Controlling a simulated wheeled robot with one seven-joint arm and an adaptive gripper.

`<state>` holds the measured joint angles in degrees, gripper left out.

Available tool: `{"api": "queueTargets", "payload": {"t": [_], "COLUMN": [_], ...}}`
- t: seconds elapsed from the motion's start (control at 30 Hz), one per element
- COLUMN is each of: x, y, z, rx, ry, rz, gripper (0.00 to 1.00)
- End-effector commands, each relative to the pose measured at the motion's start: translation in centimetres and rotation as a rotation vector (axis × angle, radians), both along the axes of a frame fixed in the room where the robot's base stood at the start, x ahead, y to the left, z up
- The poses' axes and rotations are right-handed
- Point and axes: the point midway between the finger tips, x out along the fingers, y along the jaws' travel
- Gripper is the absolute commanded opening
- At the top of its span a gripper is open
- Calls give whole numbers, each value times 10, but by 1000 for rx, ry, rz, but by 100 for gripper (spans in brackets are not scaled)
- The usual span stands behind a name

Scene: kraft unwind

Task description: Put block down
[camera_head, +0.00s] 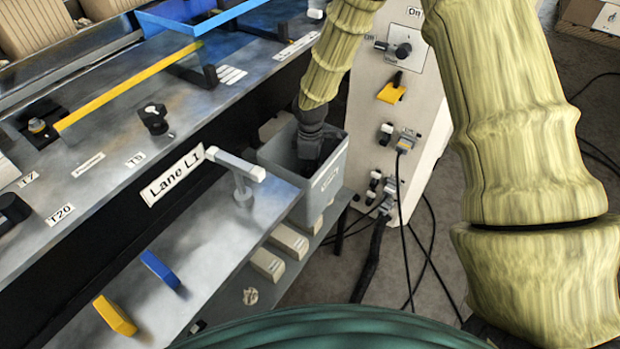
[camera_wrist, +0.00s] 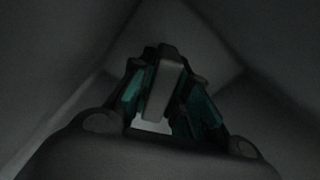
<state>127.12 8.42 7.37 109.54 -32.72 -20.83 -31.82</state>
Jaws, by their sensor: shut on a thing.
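My gripper (camera_head: 315,150) reaches down inside a grey bin (camera_head: 338,178) beside the machine's lower shelf; its fingertips are hidden by the bin's wall in the head view. In the dark wrist view, my gripper (camera_wrist: 165,100) has its teal-padded fingers shut on a greyish block (camera_wrist: 162,85). The block sits between the fingers, inside the bin's walls (camera_wrist: 50,60). I cannot tell whether the block touches the bin's floor.
A blue block (camera_head: 160,270) and a yellow block (camera_head: 115,315) lie on the metal shelf (camera_head: 215,245). A white handle (camera_head: 236,166) stands by the bin. Several pale blocks (camera_head: 288,241) lie below. A control panel (camera_head: 415,80) with cables stands to the right.

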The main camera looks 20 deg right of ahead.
Motion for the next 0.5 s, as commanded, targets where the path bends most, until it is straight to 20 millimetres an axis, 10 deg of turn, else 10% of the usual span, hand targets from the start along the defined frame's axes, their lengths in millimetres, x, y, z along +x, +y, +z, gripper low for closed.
{"api": "queueTargets", "payload": {"t": [0.5], "x": [0], "y": [0], "z": [-42], "rx": [0], "ry": [0], "rz": [-1], "gripper": [0]}}
